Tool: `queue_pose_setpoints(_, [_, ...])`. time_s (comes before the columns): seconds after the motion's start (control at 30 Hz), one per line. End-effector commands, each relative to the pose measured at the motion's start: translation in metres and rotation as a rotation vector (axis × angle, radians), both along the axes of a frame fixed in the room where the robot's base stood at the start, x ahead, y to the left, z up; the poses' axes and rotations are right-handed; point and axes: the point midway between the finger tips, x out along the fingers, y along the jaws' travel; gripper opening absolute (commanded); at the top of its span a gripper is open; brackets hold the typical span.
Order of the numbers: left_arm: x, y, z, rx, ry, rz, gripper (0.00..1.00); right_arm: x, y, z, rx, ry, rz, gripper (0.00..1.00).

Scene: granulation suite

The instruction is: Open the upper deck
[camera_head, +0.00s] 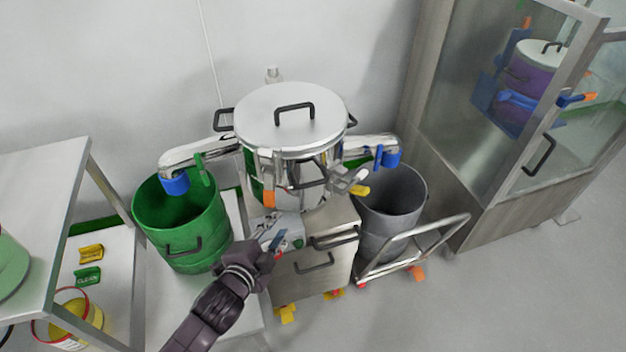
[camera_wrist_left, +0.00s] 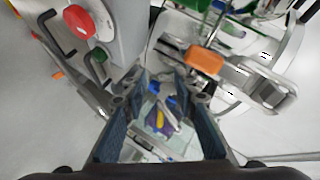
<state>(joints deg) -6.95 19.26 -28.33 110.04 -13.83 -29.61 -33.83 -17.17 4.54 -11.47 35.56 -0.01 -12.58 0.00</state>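The steel sifter stands in the middle of the head view with its round upper deck (camera_head: 272,130) on top, closed by a flat lid with a black handle (camera_head: 294,110). An orange-tipped clamp (camera_head: 268,198) hangs at the deck's front; an orange piece (camera_wrist_left: 203,60) also shows close up in the left wrist view. A lever with a yellow end (camera_head: 358,190) sticks out at the front right. My left gripper (camera_head: 276,238) is in front of the machine, below the orange clamp. Its fingers (camera_wrist_left: 163,105) are apart with nothing held between them. My right gripper is not in view.
A green bin (camera_head: 180,222) stands left under a blue-ended spout, and a grey bin (camera_head: 392,205) stands right on a trolley (camera_head: 425,245). A steel table (camera_head: 35,190) is at left. A glass-doored cabinet (camera_head: 480,150) is at right. Open floor lies front right.

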Motion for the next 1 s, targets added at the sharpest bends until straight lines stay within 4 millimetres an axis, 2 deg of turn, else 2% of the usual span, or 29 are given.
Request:
queue_pose_setpoints(0.03, [0.008,-0.015,0.027,0.058,-0.102,-0.078,0.27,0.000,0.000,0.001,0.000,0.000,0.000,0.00])
queue_pose_setpoints(0.1, [0.012,-0.032,0.054,0.120,-0.211,-0.159,0.27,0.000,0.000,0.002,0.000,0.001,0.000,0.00])
queue_pose_setpoints(0.23, [0.013,-0.050,0.080,0.183,-0.320,-0.236,0.27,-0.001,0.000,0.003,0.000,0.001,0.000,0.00])
queue_pose_setpoints(0.37, [0.020,-0.057,0.083,0.191,-0.339,-0.247,0.27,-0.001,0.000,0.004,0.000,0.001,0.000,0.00])
queue_pose_setpoints(0.73, [0.066,-0.081,0.074,0.187,-0.333,-0.244,0.27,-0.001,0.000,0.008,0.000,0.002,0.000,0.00])
queue_pose_setpoints(1.0, [0.080,-0.088,0.070,0.188,-0.331,-0.244,0.27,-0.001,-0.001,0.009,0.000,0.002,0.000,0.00])
